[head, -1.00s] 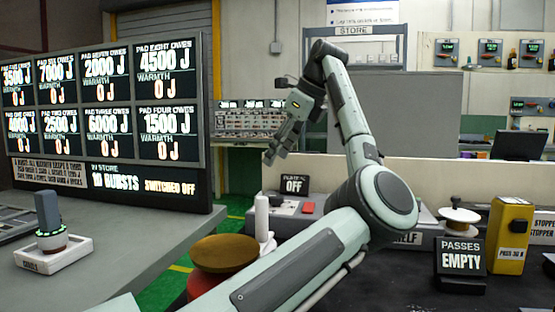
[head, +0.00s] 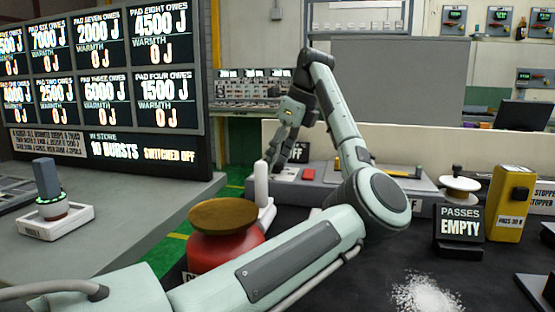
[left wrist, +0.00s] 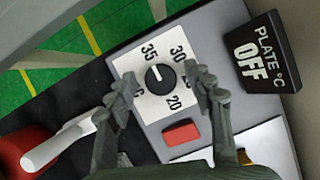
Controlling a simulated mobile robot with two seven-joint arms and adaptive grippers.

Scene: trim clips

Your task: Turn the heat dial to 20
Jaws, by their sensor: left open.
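The heat dial (left wrist: 160,78) is a black knob on a white face in the left wrist view. 35, 30 and 20 are readable around it; another number is partly hidden by a finger. The knob's white mark points up-left, roughly towards 35. My left gripper (left wrist: 160,72) is open, with a finger on either side of the knob. I cannot tell whether they touch it. In the head view my left gripper (head: 278,157) hangs over the grey unit and hides the dial. A black sign (left wrist: 262,52) reads PLATE °C OFF. My right gripper is not in view.
A red button (left wrist: 181,132) lies just below the dial. A white upright handle (head: 262,185) and a red drum with a brown top (head: 224,216) stand to the left. White grains (head: 425,295) lie on the dark bench. The PASSES EMPTY sign (head: 460,225) stands at right.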

